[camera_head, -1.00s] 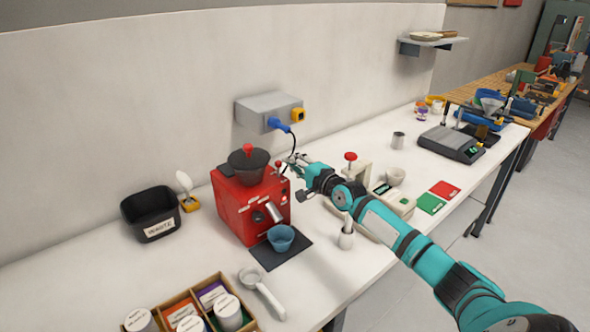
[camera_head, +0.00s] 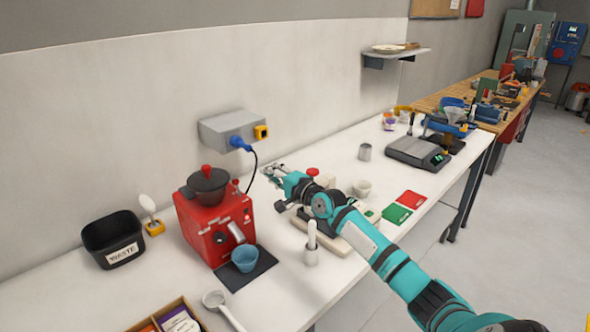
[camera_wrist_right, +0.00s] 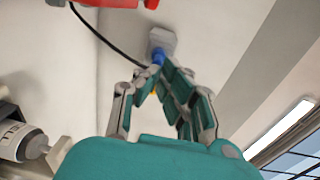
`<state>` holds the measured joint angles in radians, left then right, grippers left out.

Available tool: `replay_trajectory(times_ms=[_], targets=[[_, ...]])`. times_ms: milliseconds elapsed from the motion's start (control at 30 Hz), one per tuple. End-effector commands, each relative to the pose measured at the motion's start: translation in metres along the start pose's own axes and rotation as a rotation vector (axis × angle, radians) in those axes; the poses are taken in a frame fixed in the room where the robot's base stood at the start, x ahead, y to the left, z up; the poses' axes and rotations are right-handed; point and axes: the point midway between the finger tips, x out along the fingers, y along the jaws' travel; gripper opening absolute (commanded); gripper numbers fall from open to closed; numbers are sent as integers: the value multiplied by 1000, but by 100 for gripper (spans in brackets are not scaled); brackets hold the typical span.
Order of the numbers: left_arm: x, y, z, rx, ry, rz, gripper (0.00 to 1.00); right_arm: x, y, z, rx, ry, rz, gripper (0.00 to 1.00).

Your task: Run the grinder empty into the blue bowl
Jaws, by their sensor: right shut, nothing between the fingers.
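The red grinder (camera_head: 205,228) with its dark hopper (camera_head: 208,184) stands on the white bench in the head view. The blue bowl (camera_head: 245,260) sits on a dark mat under the grinder's spout; I cannot make out anything inside it. My right gripper (camera_head: 270,172) is shut and empty, in front of the wall to the right of the grinder and apart from it. Its fingers also show in the right wrist view (camera_wrist_right: 163,75), with a bit of red at the top edge. My left gripper is not in view.
A grey socket box (camera_head: 228,130) with a blue plug and black cable is on the wall behind. A black waste bin (camera_head: 113,232) stands left, a white scoop (camera_head: 215,299) in front. A scale (camera_head: 418,151) and cards lie right.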

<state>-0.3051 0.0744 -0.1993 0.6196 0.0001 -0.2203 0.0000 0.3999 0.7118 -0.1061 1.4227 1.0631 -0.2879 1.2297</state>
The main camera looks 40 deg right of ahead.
Motion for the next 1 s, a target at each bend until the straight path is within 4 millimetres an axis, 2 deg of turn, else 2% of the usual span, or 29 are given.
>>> replay_trajectory(times_ms=[167, 400, 533, 800, 1000], targets=[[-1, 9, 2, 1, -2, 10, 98, -33, -12, 1, -1, -1, 2, 0], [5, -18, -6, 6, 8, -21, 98, -66, -27, 0, -1, 0, 2, 0], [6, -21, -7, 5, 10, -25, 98, -73, -31, 0, -1, 0, 1, 0], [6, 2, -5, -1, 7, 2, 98, -74, -32, 0, 0, 0, 1, 0], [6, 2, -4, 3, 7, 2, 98, -74, -32, 0, 0, 0, 1, 0]])
